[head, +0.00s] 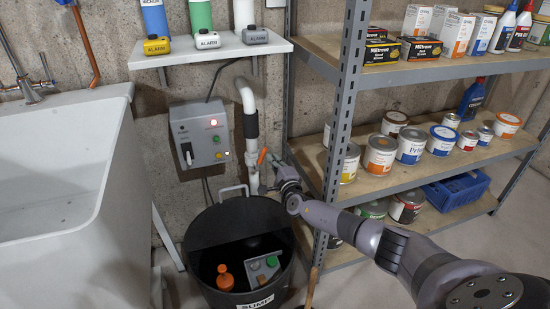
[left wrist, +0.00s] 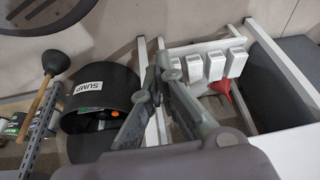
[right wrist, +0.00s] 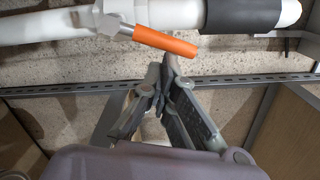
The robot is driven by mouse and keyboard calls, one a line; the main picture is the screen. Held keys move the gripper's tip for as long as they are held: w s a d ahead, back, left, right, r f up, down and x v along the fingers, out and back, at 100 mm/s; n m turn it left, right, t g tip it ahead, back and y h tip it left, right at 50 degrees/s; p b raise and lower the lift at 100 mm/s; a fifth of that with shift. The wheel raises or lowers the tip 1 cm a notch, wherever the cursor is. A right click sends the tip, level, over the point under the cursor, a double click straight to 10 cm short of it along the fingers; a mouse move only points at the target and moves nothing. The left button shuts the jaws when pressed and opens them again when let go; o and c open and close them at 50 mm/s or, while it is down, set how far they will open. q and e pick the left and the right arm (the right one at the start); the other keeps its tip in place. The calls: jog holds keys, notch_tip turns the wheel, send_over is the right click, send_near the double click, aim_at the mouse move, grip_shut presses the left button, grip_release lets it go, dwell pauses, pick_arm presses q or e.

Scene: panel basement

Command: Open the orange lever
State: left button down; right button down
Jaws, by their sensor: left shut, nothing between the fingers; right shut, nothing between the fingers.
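The orange lever (head: 262,156) sits on a valve on the white vertical pipe (head: 246,98), just above the black sump bin. In the right wrist view the lever (right wrist: 165,41) angles away from the pipe, its free end just beyond my fingertips. My right gripper (head: 276,166) is shut and empty beside the lever, on its right in the head view. In the right wrist view my right gripper (right wrist: 168,68) shows its tips close to the lever; I cannot tell whether they touch. My left gripper (left wrist: 158,72) is shut and empty, seen only in the left wrist view.
The sump bin (head: 203,235) stands below the valve. A grey control box (head: 200,132) with lights is on the wall to the left. A steel shelf post (head: 343,105) and loaded shelves stand close on the right. A white sink (head: 95,190) is at left.

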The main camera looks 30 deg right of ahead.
pick_arm(q)
jog(key=p+x, duration=0.3)
jog(key=x, duration=0.1)
jog(key=shift+w+d+f, duration=0.1)
jog(key=shift+w+d, duration=0.05)
pick_arm(e)
jog(key=shift+w+a+r+n, duration=0.25)
jog(key=shift+a+r+n, duration=0.45)
jog(key=shift+a+n, duration=0.4)
jog(key=shift+d, duration=0.15)
